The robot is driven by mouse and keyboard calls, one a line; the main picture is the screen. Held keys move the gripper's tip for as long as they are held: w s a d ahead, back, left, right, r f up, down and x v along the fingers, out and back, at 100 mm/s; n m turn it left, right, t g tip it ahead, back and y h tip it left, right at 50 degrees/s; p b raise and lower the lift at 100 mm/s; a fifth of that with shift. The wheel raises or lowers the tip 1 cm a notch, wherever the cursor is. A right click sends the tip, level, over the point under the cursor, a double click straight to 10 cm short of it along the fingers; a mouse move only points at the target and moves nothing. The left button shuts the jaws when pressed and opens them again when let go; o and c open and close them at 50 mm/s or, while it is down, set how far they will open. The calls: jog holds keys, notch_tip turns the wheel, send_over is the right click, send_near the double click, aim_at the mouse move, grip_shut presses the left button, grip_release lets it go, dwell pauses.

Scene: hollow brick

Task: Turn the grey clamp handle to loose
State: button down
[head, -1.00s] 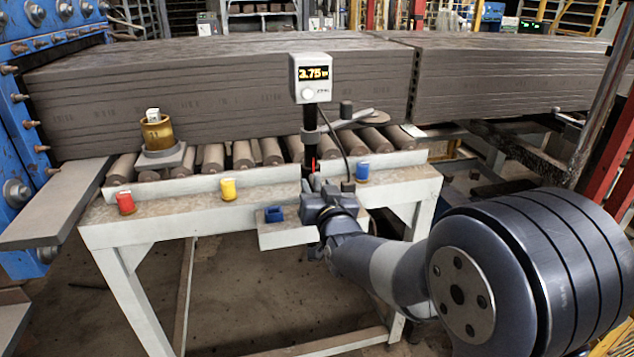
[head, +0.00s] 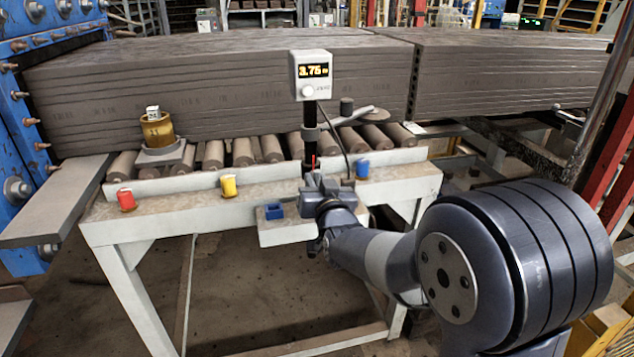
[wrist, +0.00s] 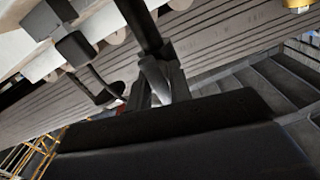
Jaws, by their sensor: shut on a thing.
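A black post (head: 311,118) stands at the roller table's front edge and carries a white display box (head: 311,76) reading about 3.75. A red mark shows low on the post. My gripper (head: 313,180) is at the foot of the post, below the red mark. In the wrist view, my gripper (wrist: 160,95) is shut on the grey clamp handle (wrist: 154,76), a short grey lever between the dark fingers. The dark post passes just above it. In the head view the handle is hidden by my gripper, so its turn angle cannot be told there.
Red (head: 126,200), yellow (head: 228,186) and blue (head: 362,168) caps sit along the table's front ledge (head: 190,208). A brass weight (head: 157,130) stands on the rollers. Long clay slabs (head: 220,90) lie behind.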

jog(key=shift+f+m+b, duration=0.15)
jog(key=shift+m+b, duration=0.25)
jog(key=shift+b, duration=0.4)
jog(key=m+b, duration=0.3)
jog(key=b, duration=0.1)
jog(key=shift+f+b, duration=0.15)
jog(key=shift+b, duration=0.2)
jog(key=m+b, duration=0.6)
jog(key=b, duration=0.2)
jog(key=m+b, duration=0.3)
jog(key=shift+m, duration=0.4)
jog(key=m, duration=0.2)
jog(key=m+b, duration=0.1)
jog(key=m, duration=0.1)
jog(key=shift+r+b, duration=0.3)
jog(key=shift+m, duration=0.3)
jog(key=c, duration=1.3)
grip_release()
